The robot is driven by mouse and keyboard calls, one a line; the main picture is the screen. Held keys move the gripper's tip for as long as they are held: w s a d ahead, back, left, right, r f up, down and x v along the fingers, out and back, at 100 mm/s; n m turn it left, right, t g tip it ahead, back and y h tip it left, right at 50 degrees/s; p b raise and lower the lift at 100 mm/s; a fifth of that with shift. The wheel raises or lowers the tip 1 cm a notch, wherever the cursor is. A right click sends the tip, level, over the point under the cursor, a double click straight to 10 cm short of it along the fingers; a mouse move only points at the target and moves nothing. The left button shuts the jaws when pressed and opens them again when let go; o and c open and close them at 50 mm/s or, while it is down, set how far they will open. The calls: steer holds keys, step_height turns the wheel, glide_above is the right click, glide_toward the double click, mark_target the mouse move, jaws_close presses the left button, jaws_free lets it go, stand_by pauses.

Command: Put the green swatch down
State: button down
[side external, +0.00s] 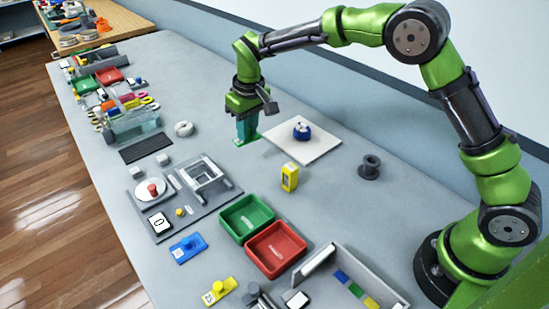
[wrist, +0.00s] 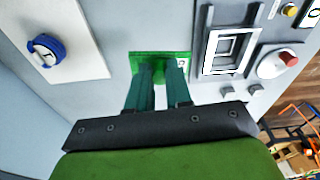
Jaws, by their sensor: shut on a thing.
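The green swatch (wrist: 160,55) is a flat green piece at the tips of my gripper in the wrist view. In the side external view the swatch (side external: 240,140) shows as a thin green edge at the grey table's surface. My gripper (side external: 247,132) points down with its teal fingers shut on the swatch. In the wrist view the fingers of my gripper (wrist: 158,80) reach to the swatch's near edge and hide part of it. I cannot tell whether the swatch touches the table or is just above it.
A white board (side external: 305,149) with a blue round object (side external: 302,131) lies just right of my gripper. A yellow block (side external: 289,177) and a grey spool (side external: 369,167) stand nearer. A grey fixture panel (side external: 205,205), green tray (side external: 246,218) and red tray (side external: 276,250) lie in front.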

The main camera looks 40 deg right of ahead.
mark_target(248, 169)
steer(key=shift+a+n, duration=0.15)
steer(key=shift+n, duration=0.15)
steer(key=shift+f, duration=0.1)
step_height(248, 169, down, 10)
steer(key=shift+r, duration=0.15)
steer(key=c, duration=1)
jaws_free()
steer(key=shift+c, duration=0.2)
